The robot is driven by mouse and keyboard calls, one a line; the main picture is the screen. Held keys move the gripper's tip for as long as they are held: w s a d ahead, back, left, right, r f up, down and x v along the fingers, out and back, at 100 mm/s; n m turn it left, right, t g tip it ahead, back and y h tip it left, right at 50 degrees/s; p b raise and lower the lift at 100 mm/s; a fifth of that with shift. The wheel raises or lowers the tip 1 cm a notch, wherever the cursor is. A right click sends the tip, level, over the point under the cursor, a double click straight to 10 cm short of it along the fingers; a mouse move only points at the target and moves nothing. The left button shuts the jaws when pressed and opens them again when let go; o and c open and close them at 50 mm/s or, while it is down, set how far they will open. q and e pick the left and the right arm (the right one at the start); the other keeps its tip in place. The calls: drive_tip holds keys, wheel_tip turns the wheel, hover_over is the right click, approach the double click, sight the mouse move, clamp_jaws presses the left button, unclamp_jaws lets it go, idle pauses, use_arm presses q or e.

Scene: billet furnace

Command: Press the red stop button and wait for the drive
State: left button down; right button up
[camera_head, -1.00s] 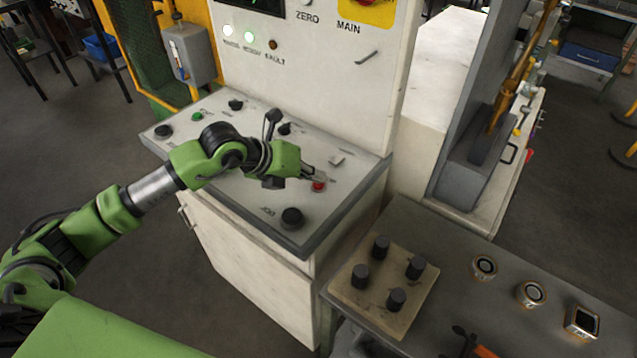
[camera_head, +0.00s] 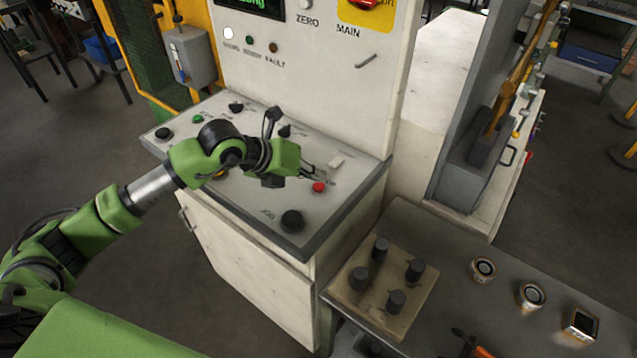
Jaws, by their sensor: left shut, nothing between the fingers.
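The red stop button (camera_head: 319,187) sits on the sloped top of the control desk (camera_head: 240,205), toward its right side. My left gripper (camera_head: 318,172) is shut and empty. Its fingertips are just above and behind the button in the picture, and the button shows clear of them. I cannot tell the exact gap. On the upright panel, the leftmost lamp (camera_head: 228,33) is lit white, while the lamp marked ready (camera_head: 249,40) is dark green and the fault lamp (camera_head: 273,47) is dark. A display (camera_head: 258,5) shows green text, cut off by the frame. My right gripper is not in view.
A black jog knob (camera_head: 292,220) and a pale switch (camera_head: 336,162) are near the button. A red main switch (camera_head: 365,3) is on the panel. A side table holds a block with several dark pegs (camera_head: 388,275) and round gauges (camera_head: 484,269).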

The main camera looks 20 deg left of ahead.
sight(315, 187)
use_arm(q)
drive_tip(key=shift+r, duration=0.1)
drive_tip(key=shift+r+p, duration=1.5)
drive_tip(key=shift+r, duration=0.95)
